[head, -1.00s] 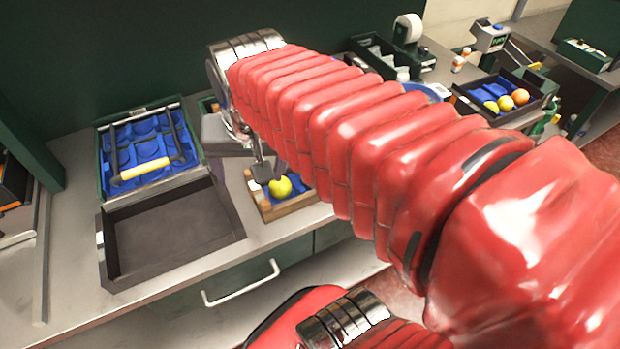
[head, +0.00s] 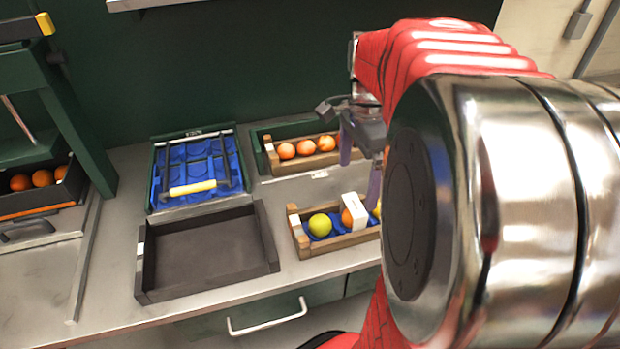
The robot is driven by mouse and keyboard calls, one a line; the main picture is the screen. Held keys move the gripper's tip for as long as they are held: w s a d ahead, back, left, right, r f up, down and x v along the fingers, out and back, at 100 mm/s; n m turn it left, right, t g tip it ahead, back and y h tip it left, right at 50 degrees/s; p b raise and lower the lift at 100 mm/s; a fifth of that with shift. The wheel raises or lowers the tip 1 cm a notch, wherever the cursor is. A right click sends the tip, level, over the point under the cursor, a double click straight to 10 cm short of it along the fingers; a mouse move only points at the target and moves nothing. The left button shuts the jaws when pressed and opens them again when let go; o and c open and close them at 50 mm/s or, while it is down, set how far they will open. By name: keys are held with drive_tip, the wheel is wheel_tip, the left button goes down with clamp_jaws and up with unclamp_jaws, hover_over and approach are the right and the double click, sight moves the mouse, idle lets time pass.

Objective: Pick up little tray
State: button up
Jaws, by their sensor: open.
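A little wooden tray (head: 348,241) with a blue liner stands on the counter right of the dark open tray. It holds a yellow-green fruit (head: 320,225), an orange (head: 347,217) partly covered by a white box-like piece (head: 355,211), and another yellow fruit at its right, partly hidden. A second little wooden tray (head: 303,162) with several oranges sits behind it, in a green bin. My gripper (head: 360,172) is open, its two fingers pointing down above the right part of these trays. It holds nothing visible. My arm hides the right ends of both trays.
A black open tray (head: 143,268) lies empty at the front left. A green crate (head: 152,190) with a blue insert and a yellow-handled frame stands behind it. A dark crate of oranges (head: 75,180) is at far left. Bare counter shows around the front tray.

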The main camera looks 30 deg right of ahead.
sight(353, 204)
drive_tip(key=shift+f, duration=4.3)
drive_tip(key=shift+d+f, duration=0.1)
drive_tip(key=shift+f, duration=2.5)
drive_tip(key=shift+c, duration=0.3)
drive_tip(key=c, duration=1.1)
